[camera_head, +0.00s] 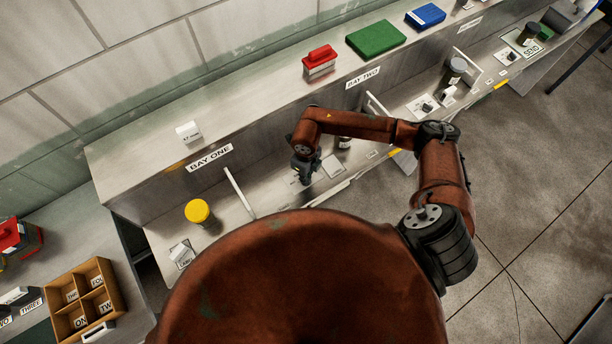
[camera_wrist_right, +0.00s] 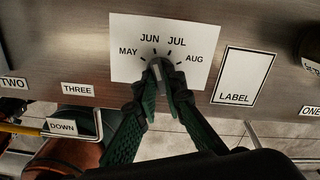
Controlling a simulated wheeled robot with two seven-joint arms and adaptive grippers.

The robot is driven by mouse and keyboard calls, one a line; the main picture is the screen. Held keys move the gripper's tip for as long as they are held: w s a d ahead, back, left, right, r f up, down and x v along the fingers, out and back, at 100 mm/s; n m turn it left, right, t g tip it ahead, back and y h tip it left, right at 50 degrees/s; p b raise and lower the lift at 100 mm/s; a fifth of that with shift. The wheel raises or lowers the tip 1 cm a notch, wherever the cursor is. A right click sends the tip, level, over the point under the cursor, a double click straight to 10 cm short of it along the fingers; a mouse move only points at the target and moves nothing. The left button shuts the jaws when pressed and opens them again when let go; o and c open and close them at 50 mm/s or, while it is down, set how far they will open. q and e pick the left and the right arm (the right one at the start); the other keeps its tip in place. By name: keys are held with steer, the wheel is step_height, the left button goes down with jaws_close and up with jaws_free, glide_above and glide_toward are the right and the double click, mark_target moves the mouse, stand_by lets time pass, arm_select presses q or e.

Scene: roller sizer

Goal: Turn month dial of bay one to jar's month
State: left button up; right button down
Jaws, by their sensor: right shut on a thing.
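The month dial's white card (camera_wrist_right: 185,30) reads MAY, JUN, JUL and AUG in an arc in the right wrist view. My right gripper (camera_wrist_right: 165,68) is shut on the small grey dial knob (camera_wrist_right: 155,66) below those words. The fingers cover much of the knob, and I cannot tell which month it points at. In the head view my right gripper (camera_head: 305,172) is down at the counter right of the BAY ONE sign (camera_head: 210,157). A dark jar (camera_head: 344,143) stands right of it, partly behind my arm. A jar edge (camera_wrist_right: 312,48) shows its label only in part. My left gripper is not in view.
A blank LABEL plate (camera_wrist_right: 243,76) lies right of the card. A yellow-lidded jar (camera_head: 198,211) stands left of a thin divider (camera_head: 240,190). The red stamp (camera_head: 320,62) and green pad (camera_head: 376,38) are on the upper ledge. A wooden tray (camera_head: 112,275) is at lower left.

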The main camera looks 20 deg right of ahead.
steer(key=shift+w, duration=0.1)
stand_by(0.4)
steer(key=c, duration=2)
jaws_free()
steer(key=shift+r, duration=0.1)
step_height(320, 180, up, 12)
steer(key=shift+f, duration=0.1)
